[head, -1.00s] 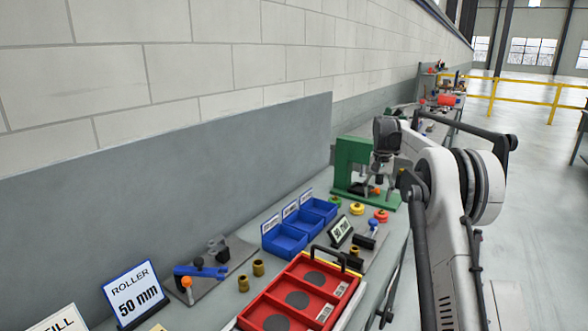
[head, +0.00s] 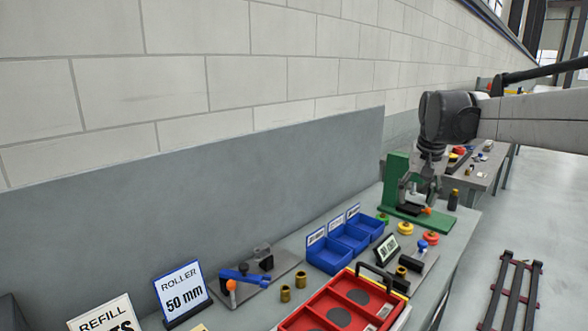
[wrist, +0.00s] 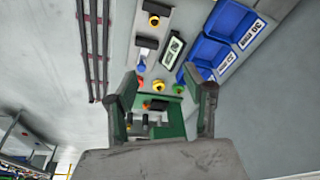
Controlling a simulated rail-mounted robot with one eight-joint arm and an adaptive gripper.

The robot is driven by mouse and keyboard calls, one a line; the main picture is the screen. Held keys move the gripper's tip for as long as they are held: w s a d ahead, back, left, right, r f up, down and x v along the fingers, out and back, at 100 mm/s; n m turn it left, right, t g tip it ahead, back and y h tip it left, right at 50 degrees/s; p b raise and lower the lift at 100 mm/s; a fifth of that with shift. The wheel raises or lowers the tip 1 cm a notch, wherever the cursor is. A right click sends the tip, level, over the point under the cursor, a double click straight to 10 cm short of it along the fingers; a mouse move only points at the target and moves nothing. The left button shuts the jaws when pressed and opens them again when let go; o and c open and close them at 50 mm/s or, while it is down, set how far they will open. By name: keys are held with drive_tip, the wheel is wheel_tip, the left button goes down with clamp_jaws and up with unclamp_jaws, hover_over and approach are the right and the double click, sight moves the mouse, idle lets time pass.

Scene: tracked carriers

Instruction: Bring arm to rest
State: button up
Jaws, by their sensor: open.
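My gripper (head: 420,190) hangs below my wrist at the upper right of the head view, in front of the green press-like frame (head: 397,170). In the wrist view my gripper (wrist: 160,95) has its two fingers spread wide apart, with nothing between them. The green frame's base (wrist: 172,128) shows beyond the fingers. Whether the gripper is beside or above the frame is hard to tell in the head view.
On the bench are blue bins (head: 330,257), a red tray (head: 318,318) with dark round recesses, a blue-handled fixture (head: 245,275), brass bushings (head: 286,293) and a "ROLLER 50 mm" sign (head: 183,290). Yellow (head: 405,228) and red knobs (head: 431,238) stand near the frame. Floor at right holds dark rails (head: 512,290).

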drive_tip(key=s+a+f+n+t, duration=0.1)
drive_tip(key=s+a+f, duration=0.2)
drive_tip(key=s, duration=0.8)
drive_tip(key=s+a+f+n+t, duration=0.1)
drive_tip(key=s+a+f, duration=0.2)
drive_tip(key=s, duration=0.8)
drive_tip(key=s+a+f+n+t, duration=0.1)
drive_tip(key=s+a+f, duration=0.3)
drive_tip(key=s, duration=0.7)
drive_tip(key=shift+a+t+y, duration=0.3)
drive_tip(key=shift+a+t, duration=0.3)
drive_tip(key=shift+a, duration=0.1)
